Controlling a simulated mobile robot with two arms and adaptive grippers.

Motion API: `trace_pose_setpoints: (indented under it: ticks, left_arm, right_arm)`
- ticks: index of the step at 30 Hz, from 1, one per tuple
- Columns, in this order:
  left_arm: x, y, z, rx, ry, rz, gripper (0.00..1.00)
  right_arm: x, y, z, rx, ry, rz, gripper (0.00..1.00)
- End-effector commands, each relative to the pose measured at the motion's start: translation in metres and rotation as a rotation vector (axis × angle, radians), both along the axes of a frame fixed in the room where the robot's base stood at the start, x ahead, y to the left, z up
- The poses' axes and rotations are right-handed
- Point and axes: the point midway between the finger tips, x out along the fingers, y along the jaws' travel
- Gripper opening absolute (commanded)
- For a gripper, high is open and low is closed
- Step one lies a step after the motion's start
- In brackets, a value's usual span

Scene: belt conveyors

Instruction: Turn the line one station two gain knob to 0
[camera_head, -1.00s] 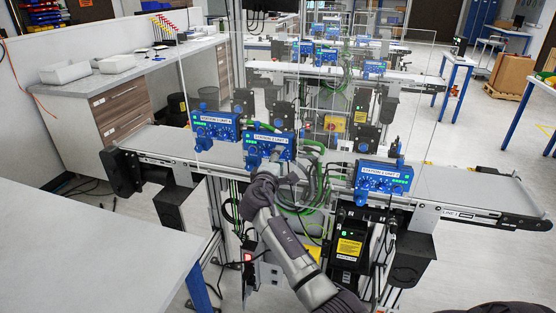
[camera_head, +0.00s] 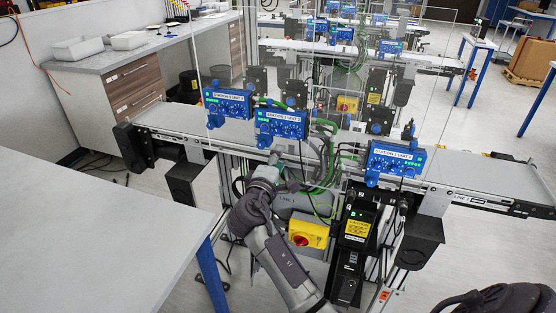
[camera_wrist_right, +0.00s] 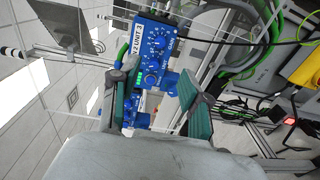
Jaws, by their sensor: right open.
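Three blue control boxes with small labels, knobs and green lights stand along the near conveyor: a left box (camera_head: 229,104), a middle box (camera_head: 281,124) and a right box (camera_head: 396,160). The labels read as station and unit names, but their numbers are hard to read. My right gripper (camera_head: 275,163) is open and empty, below and apart from the middle box. In the right wrist view, a blue box (camera_wrist_right: 160,42) with several blue knobs lies beyond the open fingers (camera_wrist_right: 157,92). The knob settings are too small to read. My left gripper is out of view.
The near conveyor (camera_head: 470,183) carries a "LINE 1" label at right. A clear panel stands among the boxes. Green cables (camera_head: 328,150) hang behind my gripper, with a yellow switch box (camera_head: 308,232) below. A grey table (camera_head: 90,235) fills the lower left.

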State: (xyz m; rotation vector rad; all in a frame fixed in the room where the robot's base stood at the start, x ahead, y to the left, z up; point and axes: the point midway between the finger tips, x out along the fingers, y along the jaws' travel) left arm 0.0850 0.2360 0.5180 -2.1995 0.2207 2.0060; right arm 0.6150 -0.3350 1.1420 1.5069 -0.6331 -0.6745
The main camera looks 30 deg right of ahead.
Motion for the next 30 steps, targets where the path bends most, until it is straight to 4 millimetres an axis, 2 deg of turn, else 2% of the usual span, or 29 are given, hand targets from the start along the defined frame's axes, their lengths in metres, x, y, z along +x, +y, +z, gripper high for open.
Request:
trace_pose_setpoints:
  ticks: [8,13,17,30]
  left_arm:
    - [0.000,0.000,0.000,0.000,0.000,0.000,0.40]
    - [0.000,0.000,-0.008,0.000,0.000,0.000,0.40]
    - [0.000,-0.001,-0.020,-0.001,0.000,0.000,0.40]
    - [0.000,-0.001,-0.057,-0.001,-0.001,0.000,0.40]
  right_arm:
    - [0.000,0.000,0.000,0.004,-0.004,0.000,0.47]
    - [0.001,0.002,-0.002,0.121,-0.140,-0.013,0.47]
    - [0.001,0.005,-0.005,0.336,-0.392,-0.034,0.47]
    - [0.000,0.014,-0.007,1.162,-1.401,-0.087,0.47]
